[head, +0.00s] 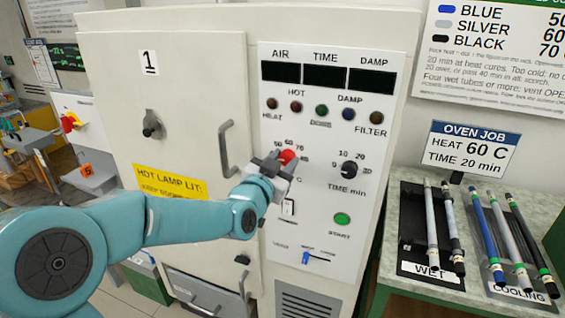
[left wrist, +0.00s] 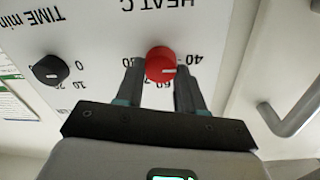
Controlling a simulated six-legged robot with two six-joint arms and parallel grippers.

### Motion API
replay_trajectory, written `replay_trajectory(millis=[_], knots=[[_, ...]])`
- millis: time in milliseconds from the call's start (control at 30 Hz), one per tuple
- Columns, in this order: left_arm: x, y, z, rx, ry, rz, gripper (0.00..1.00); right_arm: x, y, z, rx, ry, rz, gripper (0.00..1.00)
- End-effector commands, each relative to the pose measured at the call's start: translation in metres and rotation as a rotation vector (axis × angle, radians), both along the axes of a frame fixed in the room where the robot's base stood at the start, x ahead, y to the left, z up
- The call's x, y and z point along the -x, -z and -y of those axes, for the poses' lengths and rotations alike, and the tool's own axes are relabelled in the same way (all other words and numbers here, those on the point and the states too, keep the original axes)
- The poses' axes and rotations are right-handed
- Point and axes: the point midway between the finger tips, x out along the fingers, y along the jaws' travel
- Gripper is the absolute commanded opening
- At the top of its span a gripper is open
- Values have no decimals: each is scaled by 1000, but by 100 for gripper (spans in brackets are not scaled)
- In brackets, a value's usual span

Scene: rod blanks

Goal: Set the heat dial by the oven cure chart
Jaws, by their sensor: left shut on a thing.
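The red heat dial (head: 287,156) is on the oven's control panel (head: 321,215). My left gripper (head: 277,163) is shut on it. In the left wrist view, upside down, the fingers stand either side of the red dial (left wrist: 160,65). Its white mark points right, near the 40 side; the exact reading is unclear, as the fingers cover part of the scale. The oven cure chart (head: 490,50) on the wall lists blue, silver and black, with figures cut off at the edge. My right gripper is out of view.
The black time dial (head: 349,169) is right of the heat dial. The oven door handle (head: 227,150) is close on the left. A green start button (head: 342,219) is below. Rods lie on a wet rack (head: 430,268) and a cooling rack (head: 515,292) at right.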

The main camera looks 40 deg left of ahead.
Motion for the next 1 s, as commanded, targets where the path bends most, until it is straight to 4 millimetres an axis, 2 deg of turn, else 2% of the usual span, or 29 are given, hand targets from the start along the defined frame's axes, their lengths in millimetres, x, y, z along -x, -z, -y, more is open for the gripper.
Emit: replay_trajectory(millis=[267, 533, 1000], knots=[[0, 2, 1, -93, 1, -22, 8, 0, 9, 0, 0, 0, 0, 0], [0, 1, 2, -300, 1, -71, 8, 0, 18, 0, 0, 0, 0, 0], [-1, 0, 3, -639, 1, -155, 8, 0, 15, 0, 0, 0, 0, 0]])
